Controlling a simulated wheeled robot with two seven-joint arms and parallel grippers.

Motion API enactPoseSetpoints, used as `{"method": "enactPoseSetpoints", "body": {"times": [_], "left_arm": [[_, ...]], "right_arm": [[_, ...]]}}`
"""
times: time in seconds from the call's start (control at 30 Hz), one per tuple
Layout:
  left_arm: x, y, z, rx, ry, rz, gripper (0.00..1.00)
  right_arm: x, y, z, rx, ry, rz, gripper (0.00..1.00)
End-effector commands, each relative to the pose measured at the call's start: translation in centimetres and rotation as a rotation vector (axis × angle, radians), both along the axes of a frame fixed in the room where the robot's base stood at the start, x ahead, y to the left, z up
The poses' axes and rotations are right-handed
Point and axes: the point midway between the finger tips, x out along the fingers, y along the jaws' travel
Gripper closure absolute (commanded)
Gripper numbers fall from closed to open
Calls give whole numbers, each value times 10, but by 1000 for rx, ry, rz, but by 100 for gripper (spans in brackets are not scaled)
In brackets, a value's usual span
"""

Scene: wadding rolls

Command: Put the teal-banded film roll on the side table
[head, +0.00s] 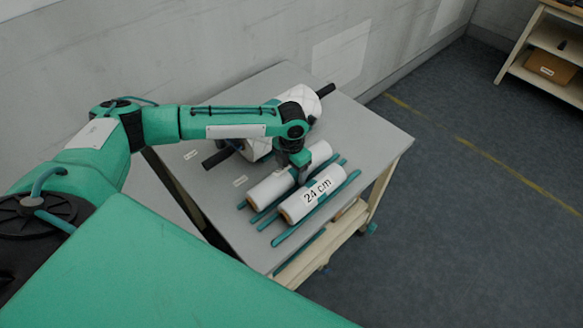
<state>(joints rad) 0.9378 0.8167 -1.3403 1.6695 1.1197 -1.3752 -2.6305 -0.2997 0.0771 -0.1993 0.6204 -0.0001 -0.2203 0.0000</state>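Two white rolls lie side by side on teal rails on the grey table (372,128). The nearer roll (322,188) carries a "24 cm" label, with a bit of teal near its upper edge. The farther roll (268,190) is partly covered by my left gripper (301,177), which points down at its middle. The fingertips are too small and hidden to tell whether they are closed on it. A teal band on the farther roll cannot be made out behind the gripper. My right gripper is not in view.
A large white roll (303,98) with black bar ends lies at the back of the table, partly behind my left arm. Small labels lie on the tabletop. A shelf unit (540,72) with a brown box (553,67) stands far right. The floor between is clear.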

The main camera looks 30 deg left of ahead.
Motion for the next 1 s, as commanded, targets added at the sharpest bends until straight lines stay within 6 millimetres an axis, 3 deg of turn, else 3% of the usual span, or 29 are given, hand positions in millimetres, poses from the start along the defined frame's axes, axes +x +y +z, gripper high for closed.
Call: {"method": "enactPoseSetpoints", "body": {"times": [0.27, 0.7, 1.0], "left_arm": [[1, 0, 12, 1, -3, -1, 30], [1, 0, 101, 0, -4, -1, 30], [0, 0, 128, 0, 0, 0, 30]], "right_arm": [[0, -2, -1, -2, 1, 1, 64], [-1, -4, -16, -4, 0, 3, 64], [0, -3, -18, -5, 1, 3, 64]]}}
